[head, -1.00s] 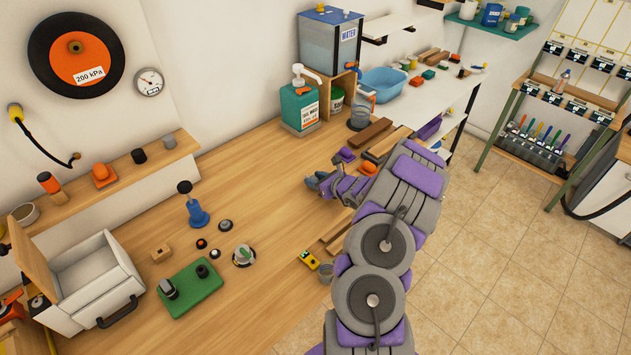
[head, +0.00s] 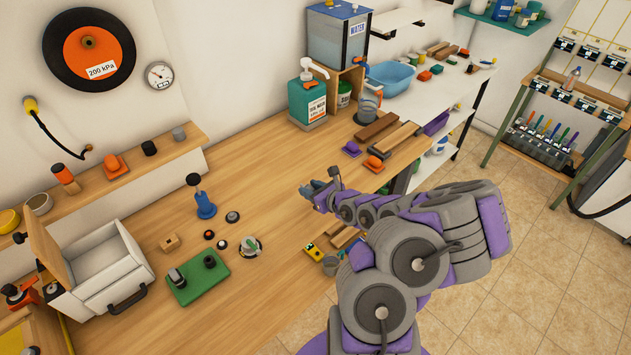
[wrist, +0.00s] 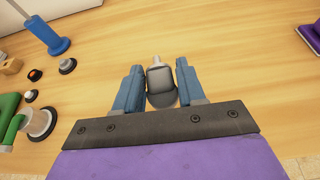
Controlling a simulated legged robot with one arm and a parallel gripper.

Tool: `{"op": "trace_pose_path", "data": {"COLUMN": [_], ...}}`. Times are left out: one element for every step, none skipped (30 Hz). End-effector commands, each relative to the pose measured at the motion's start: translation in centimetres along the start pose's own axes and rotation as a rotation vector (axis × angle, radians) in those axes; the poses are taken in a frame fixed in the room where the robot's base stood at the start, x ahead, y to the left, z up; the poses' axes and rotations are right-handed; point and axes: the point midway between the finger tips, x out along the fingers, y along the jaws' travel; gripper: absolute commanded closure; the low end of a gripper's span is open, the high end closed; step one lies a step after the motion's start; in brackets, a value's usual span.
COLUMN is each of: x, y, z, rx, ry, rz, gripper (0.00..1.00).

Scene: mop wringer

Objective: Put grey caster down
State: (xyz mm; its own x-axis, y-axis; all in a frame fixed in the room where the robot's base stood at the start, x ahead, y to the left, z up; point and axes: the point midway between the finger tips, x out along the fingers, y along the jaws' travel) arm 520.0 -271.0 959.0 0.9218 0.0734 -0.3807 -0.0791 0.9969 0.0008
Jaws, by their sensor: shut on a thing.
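The grey caster (wrist: 160,82) is between the two blue fingers of my gripper (wrist: 159,80) in the wrist view. It has a dark grey rounded wheel and a pale stem end pointing away from me. My gripper is shut on it, over bare wooden bench top. In the head view my gripper (head: 316,190) is above the middle of the workbench (head: 270,160); the caster is too small there to make out clearly. I cannot tell the exact height of the caster above the wood.
A green block (head: 205,280) with dark parts, a round grey-and-green piece (head: 251,247) and a blue pump (head: 204,205) stand to the left. A purple piece (head: 352,148) and an orange piece (head: 373,164) lie behind my gripper. The bench between is clear.

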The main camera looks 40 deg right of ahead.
Motion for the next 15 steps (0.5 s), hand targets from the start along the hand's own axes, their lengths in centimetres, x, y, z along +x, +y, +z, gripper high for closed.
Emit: {"op": "trace_pose_path", "data": {"x": [-0.3, -0.5, -0.7, -0.8, -1.0, -1.2, -1.4, -1.5, -1.7, -1.9, -2.0, -2.1, -2.2, -2.2, -2.3], "y": [0.6, 0.8, 1.1, 1.3, 1.5, 1.9, 2.3, 2.5, 2.8, 3.0, 3.2, 3.4, 3.5, 3.7, 3.9], "z": [0.0, -0.1, -0.1, -0.1, -0.1, -0.1, -0.1, -0.2, -0.2, -0.2, -0.3, -0.3, -0.4, -0.4, -0.4], "rx": [0.006, 0.006, 0.006, 0.005, 0.006, 0.006, 0.006, 0.007, 0.006, 0.006, 0.004, 0.003, 0.005, 0.003, 0.004], "ry": [0.001, 0.002, 0.002, 0.002, 0.002, 0.002, 0.002, 0.002, 0.002, 0.002, 0.002, 0.002, 0.002, 0.002, 0.001], "rz": [0.003, 0.002, 0.000, 0.000, 0.000, 0.001, 0.002, 0.003, 0.002, 0.001, 0.001, 0.000, -0.001, -0.001, -0.001], "gripper": [0.92, 0.92, 0.92, 0.92, 0.92, 0.92, 0.92, 0.92, 0.92, 0.92, 0.92, 0.92, 0.92, 0.92, 0.92]}}
